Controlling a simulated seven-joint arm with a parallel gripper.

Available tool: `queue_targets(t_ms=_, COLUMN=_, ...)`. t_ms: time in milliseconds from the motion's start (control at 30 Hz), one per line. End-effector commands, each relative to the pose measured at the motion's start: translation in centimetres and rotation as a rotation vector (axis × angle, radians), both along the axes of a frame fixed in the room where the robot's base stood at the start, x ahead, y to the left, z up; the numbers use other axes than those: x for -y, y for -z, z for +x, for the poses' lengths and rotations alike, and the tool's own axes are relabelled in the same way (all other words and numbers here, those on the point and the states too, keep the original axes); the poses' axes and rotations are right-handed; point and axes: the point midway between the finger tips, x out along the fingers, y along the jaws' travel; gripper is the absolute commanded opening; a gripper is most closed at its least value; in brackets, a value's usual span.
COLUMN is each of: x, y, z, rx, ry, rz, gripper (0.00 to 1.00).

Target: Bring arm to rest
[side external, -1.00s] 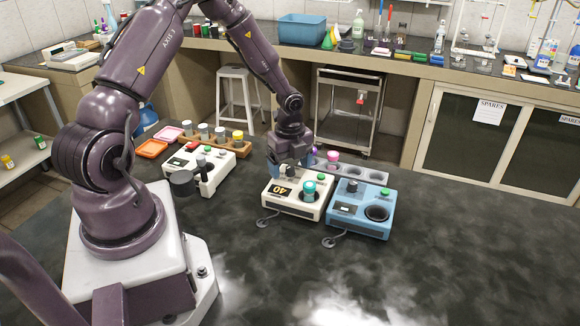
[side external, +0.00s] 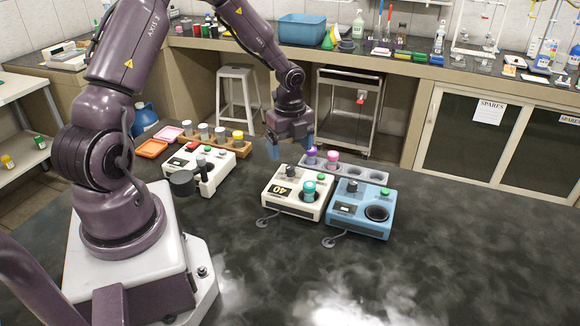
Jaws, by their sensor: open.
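A blue device (side external: 361,209) stands right of the white one. A grey rack (side external: 373,175) behind them holds purple- and pink-capped vials. Another white device (side external: 199,172) and a brown vial rack (side external: 237,147) stand left. The front bench (side external: 400,285) is clear.

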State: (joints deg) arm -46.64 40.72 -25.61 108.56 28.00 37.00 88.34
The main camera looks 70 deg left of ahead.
Motion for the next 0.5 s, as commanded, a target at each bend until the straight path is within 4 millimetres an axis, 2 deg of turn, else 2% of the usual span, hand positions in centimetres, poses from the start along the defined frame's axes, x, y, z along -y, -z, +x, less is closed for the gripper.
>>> queue_targets(t_ms=200, x=0.0, y=-1.5, z=0.0, rx=0.001, ry=-0.002, rz=0.0, gripper=0.81)
queue_targets(t_ms=500, x=0.0, y=-1.6, z=0.0, rx=0.0, ry=0.0, rz=-0.001, gripper=0.81)
